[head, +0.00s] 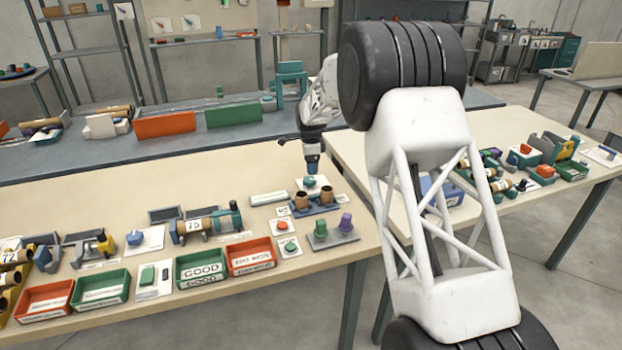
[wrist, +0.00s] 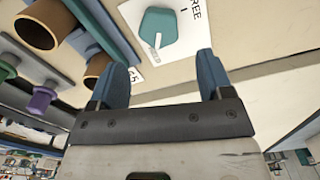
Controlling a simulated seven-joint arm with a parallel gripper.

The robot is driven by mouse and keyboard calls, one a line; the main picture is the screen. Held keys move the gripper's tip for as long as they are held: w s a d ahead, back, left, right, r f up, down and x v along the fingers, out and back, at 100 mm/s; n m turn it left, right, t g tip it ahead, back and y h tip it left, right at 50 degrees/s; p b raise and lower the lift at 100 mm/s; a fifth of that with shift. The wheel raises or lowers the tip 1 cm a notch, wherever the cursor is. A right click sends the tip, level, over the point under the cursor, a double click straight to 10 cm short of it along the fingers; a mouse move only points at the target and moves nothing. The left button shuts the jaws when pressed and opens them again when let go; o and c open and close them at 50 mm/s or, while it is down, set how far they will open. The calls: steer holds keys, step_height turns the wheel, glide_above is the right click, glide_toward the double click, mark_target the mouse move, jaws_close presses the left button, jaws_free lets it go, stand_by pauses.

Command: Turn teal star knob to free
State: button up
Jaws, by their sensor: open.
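The teal star knob (wrist: 158,27) sits on a white card (wrist: 185,42) with a label reading "REE" at its cut-off edge. A white pointer mark on the knob points down in the wrist view, away from the lettering at upper right. In the head view the knob (head: 310,182) lies just below my gripper (head: 312,168). My gripper also shows in the wrist view (wrist: 160,70), its two blue fingers wide apart with nothing between them. The fingertips are short of the knob in that view and do not appear to touch it.
Beside the knob stands a blue holder (head: 316,208) with two brown tubes. A grey base (head: 334,241) carries green and purple pegs. A pale block (head: 268,198) lies left.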

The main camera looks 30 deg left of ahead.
mark_target(311, 179)
steer(key=shift+f, duration=3.15)
steer(key=c, duration=0.9)
